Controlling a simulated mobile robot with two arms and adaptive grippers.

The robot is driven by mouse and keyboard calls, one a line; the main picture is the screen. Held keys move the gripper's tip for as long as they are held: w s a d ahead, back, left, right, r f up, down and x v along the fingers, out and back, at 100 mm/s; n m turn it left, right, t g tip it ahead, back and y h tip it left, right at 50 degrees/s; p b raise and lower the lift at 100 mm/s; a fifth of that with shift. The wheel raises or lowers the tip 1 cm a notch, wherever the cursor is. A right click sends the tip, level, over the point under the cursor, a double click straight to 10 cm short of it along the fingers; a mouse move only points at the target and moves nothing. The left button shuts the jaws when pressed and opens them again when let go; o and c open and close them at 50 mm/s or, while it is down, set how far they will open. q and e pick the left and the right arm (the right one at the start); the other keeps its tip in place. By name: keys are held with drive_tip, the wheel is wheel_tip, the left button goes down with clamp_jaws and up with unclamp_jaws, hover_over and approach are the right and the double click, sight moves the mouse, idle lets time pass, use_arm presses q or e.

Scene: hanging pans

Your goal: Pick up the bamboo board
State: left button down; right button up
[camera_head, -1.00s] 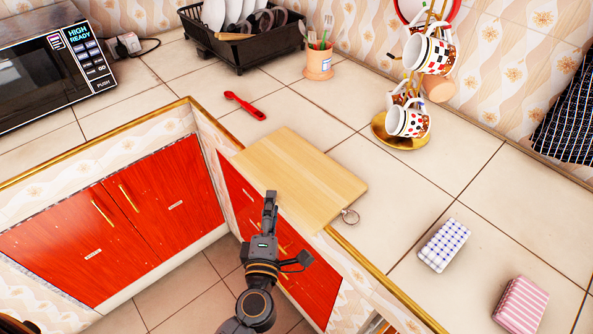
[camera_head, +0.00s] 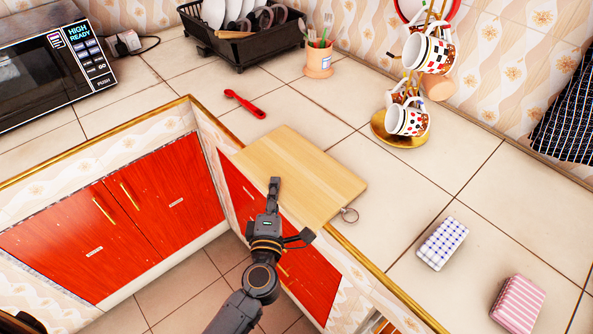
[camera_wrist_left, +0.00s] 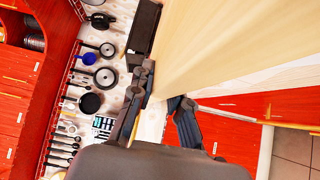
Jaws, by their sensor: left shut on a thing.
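The bamboo board (camera_head: 310,172) is a light wooden rectangle with a metal ring at its right corner. In the head view it lies on the tiled counter, and its near side juts out over the counter edge. My left gripper (camera_head: 275,198) is at this near side, with one finger over the board's top face; the other finger is mostly hidden. In the left wrist view the board (camera_wrist_left: 225,40) runs in between the fingers of the gripper (camera_wrist_left: 161,87), which is shut on it. My right gripper is not in view.
A red utensil (camera_head: 244,103) lies behind the board. A mug stand (camera_head: 399,133), a cup of cutlery (camera_head: 318,64) and a dish rack (camera_head: 240,50) stand further back. Two sponges, one blue-checked (camera_head: 442,244) and one pink (camera_head: 518,303), lie at right. Red cabinets (camera_head: 165,205) are below the counter.

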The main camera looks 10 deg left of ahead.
use_arm(q)
drive_tip(key=shift+r, duration=0.55)
wheel_tip(320, 180, up, 2)
drive_tip(key=shift+r+p, duration=0.25)
drive_tip(key=shift+p, duration=0.65)
drive_tip(key=s+a+r+p, duration=0.3)
drive_tip(key=s+a+r, duration=0.6)
drive_tip(key=s, duration=0.1)
drive_tip(key=shift+s+r, duration=0.3)
drive_tip(key=shift+s, duration=0.1)
